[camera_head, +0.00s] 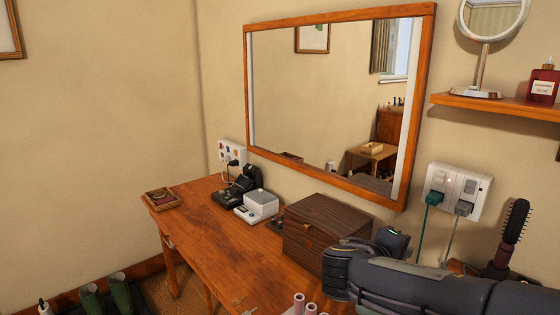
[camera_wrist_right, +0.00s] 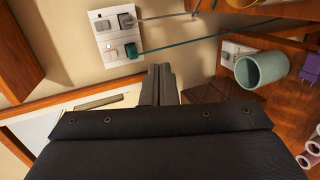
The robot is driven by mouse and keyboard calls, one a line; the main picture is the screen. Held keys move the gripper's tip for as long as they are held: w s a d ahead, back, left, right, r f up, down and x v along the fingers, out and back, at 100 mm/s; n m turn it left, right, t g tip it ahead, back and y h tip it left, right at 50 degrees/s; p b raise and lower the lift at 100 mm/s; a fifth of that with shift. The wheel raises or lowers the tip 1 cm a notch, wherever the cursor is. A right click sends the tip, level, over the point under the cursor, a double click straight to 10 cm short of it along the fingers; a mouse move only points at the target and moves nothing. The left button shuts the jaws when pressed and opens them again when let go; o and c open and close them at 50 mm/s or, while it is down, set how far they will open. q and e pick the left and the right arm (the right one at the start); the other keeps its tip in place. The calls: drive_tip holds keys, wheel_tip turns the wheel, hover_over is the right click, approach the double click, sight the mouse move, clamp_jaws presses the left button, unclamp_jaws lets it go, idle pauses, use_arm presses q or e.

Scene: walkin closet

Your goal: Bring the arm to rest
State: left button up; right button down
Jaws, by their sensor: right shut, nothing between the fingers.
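My right arm (camera_head: 430,285) comes in from the right in the head view, dark grey, bent above the right end of the wooden dressing table (camera_head: 215,225). Its gripper is mostly hidden behind the arm in that view. In the right wrist view my right gripper (camera_wrist_right: 158,84) shows its two dark fingers together, with nothing between them. It points toward the wall and appears clear of the things around it. My left arm and gripper are not in view.
A dark wooden box (camera_head: 310,232) stands beside my right arm, below the wall mirror (camera_head: 433,80). A socket plate (camera_head: 457,192) with plugs and cords is close by. A hairbrush (camera_head: 512,235) stands at right. A greenish cup (camera_wrist_right: 262,70) shows in the wrist view.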

drive_tip(key=s+d+f+m+g+y, duration=0.25)
drive_tip(key=s+f+y, duration=0.2)
drive_tip(key=s, duration=0.45)
drive_tip(key=s+d+f+m+g+y, duration=0.25)
drive_tip(key=s+f, duration=0.25)
drive_tip(key=s, duration=0.3)
drive_tip(key=s+a+f+m+t+y+p, duration=0.1)
drive_tip(key=s+a+m+y, duration=0.3)
drive_tip(key=s+a+y, duration=0.4)
drive_tip(key=shift+s+a+f+t, duration=0.45)
drive_tip(key=shift+s+a, duration=0.4)
drive_tip(key=shift+s, duration=0.3)
